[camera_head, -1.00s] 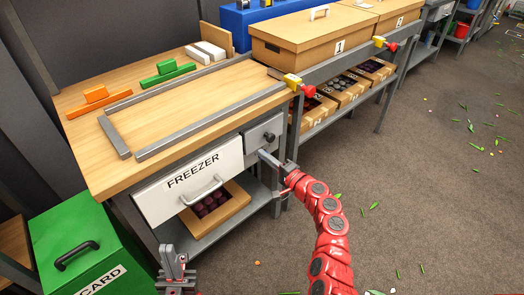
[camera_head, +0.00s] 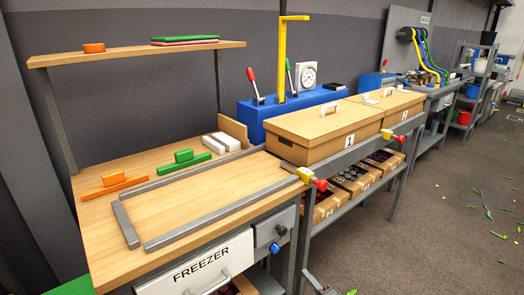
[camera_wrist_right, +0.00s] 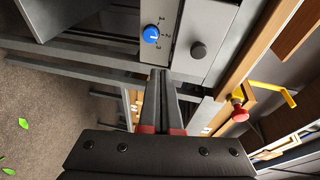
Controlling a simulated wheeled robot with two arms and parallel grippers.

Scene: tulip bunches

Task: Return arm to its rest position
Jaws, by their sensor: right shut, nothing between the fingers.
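My right gripper (camera_wrist_right: 165,75) shows in the right wrist view with its two dark fingers together and nothing between them. Its fingers point towards a grey panel with a blue knob (camera_wrist_right: 151,34) and a dark round knob (camera_wrist_right: 198,50). I cannot tell the exact gap between fingertips and panel. In the head view, the blue knob (camera_head: 281,230) is on the grey box beside the white freezer drawer (camera_head: 200,265), which carries a handle. Most of my right arm is below the head view. My left gripper is out of view.
The wooden bench (camera_head: 215,195) has a grey metal frame (camera_head: 200,228) on top. Orange (camera_head: 113,179) and green (camera_head: 183,157) pieces lie behind it. A lidded box marked 1 (camera_head: 325,125) stands right. Grey floor (camera_head: 440,230) with scattered leaves is open at the right.

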